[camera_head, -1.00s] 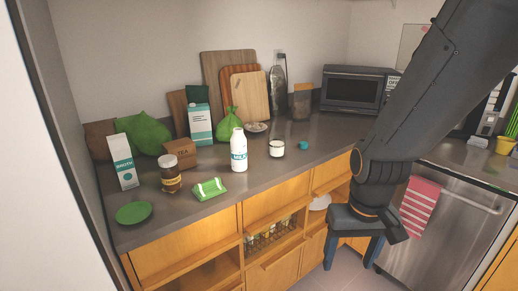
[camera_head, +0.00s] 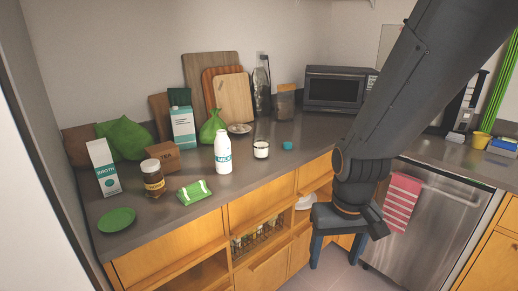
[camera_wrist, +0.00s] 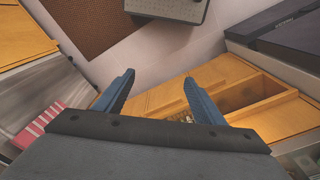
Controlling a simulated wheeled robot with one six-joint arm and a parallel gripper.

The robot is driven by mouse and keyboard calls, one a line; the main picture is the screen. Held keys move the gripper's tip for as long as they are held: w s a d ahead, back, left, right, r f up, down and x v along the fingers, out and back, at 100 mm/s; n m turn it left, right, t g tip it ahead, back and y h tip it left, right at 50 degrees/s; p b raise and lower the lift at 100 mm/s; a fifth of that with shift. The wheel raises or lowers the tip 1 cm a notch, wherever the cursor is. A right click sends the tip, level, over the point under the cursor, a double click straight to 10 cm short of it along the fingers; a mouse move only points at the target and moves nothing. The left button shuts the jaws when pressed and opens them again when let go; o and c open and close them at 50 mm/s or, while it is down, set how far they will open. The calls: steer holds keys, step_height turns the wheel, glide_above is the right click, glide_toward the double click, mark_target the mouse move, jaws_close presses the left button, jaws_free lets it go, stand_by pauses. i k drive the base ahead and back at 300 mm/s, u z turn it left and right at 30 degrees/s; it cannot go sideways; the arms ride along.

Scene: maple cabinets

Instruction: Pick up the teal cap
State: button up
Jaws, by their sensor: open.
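The teal cap (camera_head: 287,145) is a small round piece on the grey counter, right of the white candle jar (camera_head: 261,150). It is not visible in the wrist view. My gripper (camera_head: 336,263) hangs in front of the cabinets, below the counter top and to the right of the cap. Its two blue fingers point down and are spread apart with nothing between them. They also show open in the wrist view (camera_wrist: 159,78), above the floor and beside wooden cabinet fronts.
The counter's front edge lies between my gripper and the cap.

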mark_target(287, 145)
steer(key=z, duration=1.25)
steer(key=i, duration=1.9)
steer(key=u, duration=3.05)
steer(key=i, duration=0.5)
steer(key=z, duration=0.05)
